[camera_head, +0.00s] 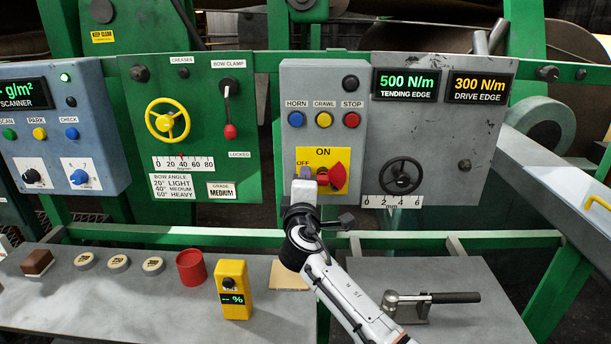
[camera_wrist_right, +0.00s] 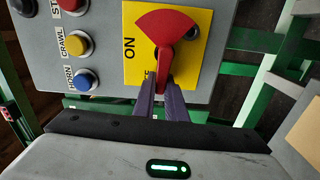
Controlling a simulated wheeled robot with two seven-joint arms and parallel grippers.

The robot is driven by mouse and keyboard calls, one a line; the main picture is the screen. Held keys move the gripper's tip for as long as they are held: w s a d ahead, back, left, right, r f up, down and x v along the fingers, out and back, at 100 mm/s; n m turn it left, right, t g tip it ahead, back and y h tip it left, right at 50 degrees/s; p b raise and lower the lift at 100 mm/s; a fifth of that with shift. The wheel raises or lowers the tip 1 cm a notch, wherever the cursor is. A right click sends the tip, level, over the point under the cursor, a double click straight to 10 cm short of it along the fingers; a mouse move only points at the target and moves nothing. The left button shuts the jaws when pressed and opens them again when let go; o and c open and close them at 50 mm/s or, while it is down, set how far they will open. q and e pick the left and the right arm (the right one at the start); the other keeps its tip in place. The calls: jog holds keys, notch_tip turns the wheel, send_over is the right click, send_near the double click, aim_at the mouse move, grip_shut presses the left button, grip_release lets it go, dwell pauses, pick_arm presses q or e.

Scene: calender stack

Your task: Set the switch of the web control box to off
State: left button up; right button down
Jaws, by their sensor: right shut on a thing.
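The web control box (camera_head: 339,110) is a grey panel with HORN, CRAWL and STOP buttons, at the middle of the head view. Low on it is a yellow plate (camera_head: 330,157) marked ON at the top and OFF at the left. The red switch (camera_head: 338,177) has a broad fan end to the right and a narrow end to the left, below the OFF word. My right gripper (camera_head: 307,174) is shut on the switch's narrow end; in the right wrist view the red switch (camera_wrist_right: 165,28) runs down between the purple fingers (camera_wrist_right: 163,103). My left gripper is out of view.
A black handwheel (camera_head: 401,176) is right of the switch. A green panel with a yellow wheel (camera_head: 167,121) and red-tipped lever is to the left. On the bench below are a red cup (camera_head: 191,267), a yellow meter (camera_head: 234,290) and a toggle clamp (camera_head: 428,303).

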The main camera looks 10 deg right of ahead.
jog(key=shift+f+n, duration=0.3)
jog(key=shift+n, duration=0.1)
jog(key=c, duration=1.8)
grip_release()
jog(key=shift+r, duration=0.1)
jog(key=shift+s, duration=0.1)
jog(key=v, duration=1)
jog(key=shift+b, duration=0.35)
jog(key=shift+s, duration=0.15)
